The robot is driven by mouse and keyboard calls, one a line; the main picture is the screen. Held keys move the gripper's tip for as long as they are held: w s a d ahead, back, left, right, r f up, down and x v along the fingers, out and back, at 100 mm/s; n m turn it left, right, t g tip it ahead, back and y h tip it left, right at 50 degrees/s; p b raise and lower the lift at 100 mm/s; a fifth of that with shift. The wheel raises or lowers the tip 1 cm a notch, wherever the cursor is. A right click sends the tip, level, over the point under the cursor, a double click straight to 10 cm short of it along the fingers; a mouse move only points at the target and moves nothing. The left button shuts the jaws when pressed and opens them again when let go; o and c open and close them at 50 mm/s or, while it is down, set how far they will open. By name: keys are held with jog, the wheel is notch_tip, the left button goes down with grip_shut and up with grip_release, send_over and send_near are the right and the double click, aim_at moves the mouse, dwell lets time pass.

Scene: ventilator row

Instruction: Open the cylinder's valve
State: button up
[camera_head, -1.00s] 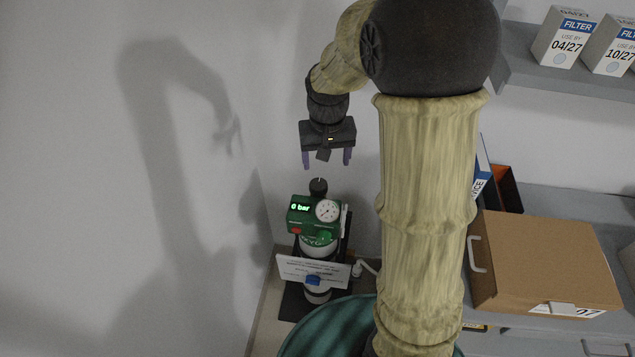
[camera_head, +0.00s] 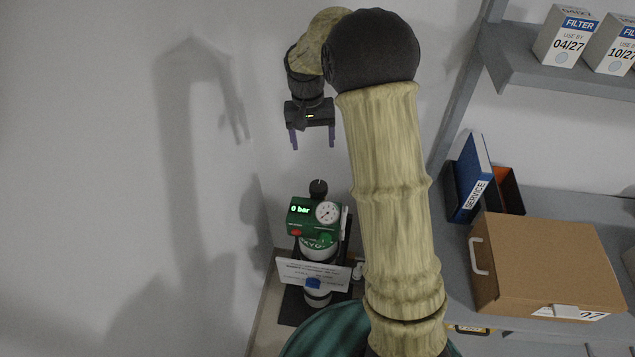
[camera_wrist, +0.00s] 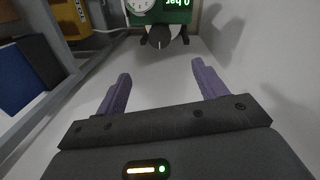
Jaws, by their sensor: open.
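The cylinder (camera_head: 317,250) stands upright in the corner by the wall, with a green head unit (camera_head: 303,215) on top. The unit has a lit "0 bar" display, a round white dial and a red button. A dark valve knob (camera_head: 318,188) sits on top of the unit; in the wrist view the knob (camera_wrist: 160,38) shows at the top, beyond the fingertips. My gripper (camera_head: 312,146) is open and empty, above the knob and apart from it. Its two purple fingers also show in the wrist view (camera_wrist: 160,75), spread apart.
A white label card (camera_head: 313,274) hangs across the cylinder's front. A teal rounded thing (camera_head: 325,330) is at the bottom. On the right, a grey counter holds a cardboard box (camera_head: 540,262) and a blue service binder (camera_head: 472,185). Filter boxes (camera_head: 562,38) stand on a shelf.

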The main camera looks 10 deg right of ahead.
aim_at(318, 186)
jog(key=f, duration=0.5)
jog(key=d+f+p, duration=0.1)
jog(key=f, duration=1)
jog(key=shift+s+d+p, duration=0.15)
jog(key=shift+s+p, duration=0.1)
jog(key=shift+p, duration=0.15)
jog(key=shift+f, duration=0.35)
jog(key=shift+w, duration=0.1)
jog(key=c, duration=1)
